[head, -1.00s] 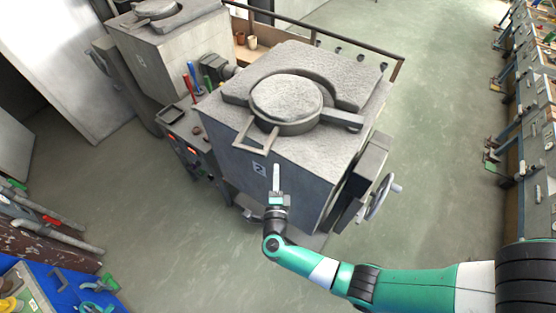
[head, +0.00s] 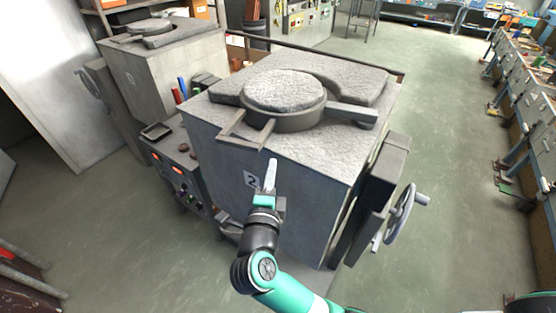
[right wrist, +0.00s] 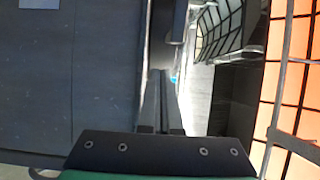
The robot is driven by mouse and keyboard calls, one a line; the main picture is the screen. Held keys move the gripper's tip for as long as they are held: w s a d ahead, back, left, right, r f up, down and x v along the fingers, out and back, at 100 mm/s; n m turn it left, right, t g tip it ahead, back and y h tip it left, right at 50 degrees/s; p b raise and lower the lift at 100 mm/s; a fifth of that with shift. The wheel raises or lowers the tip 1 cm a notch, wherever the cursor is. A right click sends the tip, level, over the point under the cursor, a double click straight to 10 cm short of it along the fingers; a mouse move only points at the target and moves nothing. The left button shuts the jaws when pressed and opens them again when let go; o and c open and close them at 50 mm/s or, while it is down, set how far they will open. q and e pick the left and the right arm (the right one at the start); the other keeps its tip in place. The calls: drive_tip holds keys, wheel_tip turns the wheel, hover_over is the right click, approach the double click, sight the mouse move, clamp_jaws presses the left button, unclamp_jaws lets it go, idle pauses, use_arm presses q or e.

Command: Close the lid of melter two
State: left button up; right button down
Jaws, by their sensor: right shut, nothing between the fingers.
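Melter two (head: 290,185) is a grey block with a "2" label (head: 252,180) on its front face. Its round, rough-topped lid (head: 285,90) lies flat over the middle of its top, with the raised curved collar behind it. The lid's frame-shaped handle (head: 247,131) sticks out over the front edge. My right gripper (head: 270,172) is shut and empty, pointing up in front of the front face, below the handle and apart from it. In the right wrist view its fingers (right wrist: 158,100) are together. My left gripper is not in view.
A handwheel (head: 400,215) juts from melter two's right side. A control box (head: 178,172) with lit displays stands at its left. Another melter (head: 165,65) is behind left. Open floor lies to the right, before a long bench (head: 525,100).

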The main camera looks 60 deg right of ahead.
sight(279, 128)
use_arm(q)
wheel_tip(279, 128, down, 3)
drive_tip(key=shift+b, duration=1.05)
use_arm(e)
drive_tip(key=x, duration=1.4)
drive_tip(key=shift+f, duration=0.35)
drive_tip(key=shift+d, duration=0.1)
